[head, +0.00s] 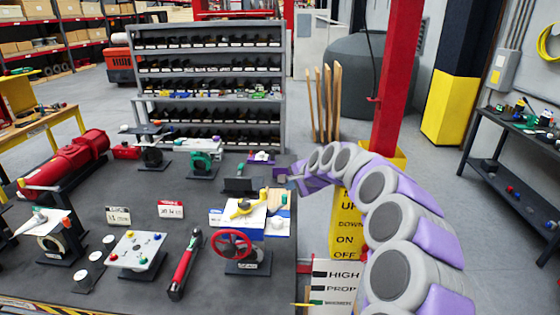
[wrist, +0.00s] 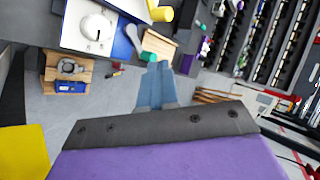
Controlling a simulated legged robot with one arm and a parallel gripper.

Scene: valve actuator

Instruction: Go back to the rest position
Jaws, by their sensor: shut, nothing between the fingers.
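My gripper (head: 285,177) is at the end of my purple and grey arm, which arches in from the lower right in the head view. It is over the right part of the dark bench (head: 140,283), behind the red valve wheel (head: 233,245) and the yellow-handled valve (head: 243,207). Its jaws are shut and empty, and part of it is hidden by the arm. In the wrist view the dark screwed edge of my gripper (wrist: 165,124) and a purple panel fill the lower part.
A red post (head: 397,80) and a yellow sign (head: 345,222) stand beside my arm. A shelf rack (head: 212,68) stands behind the bench. A red-handled tool (head: 184,265) and a red cylinder (head: 70,165) are at left. Open floor lies right of my arm.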

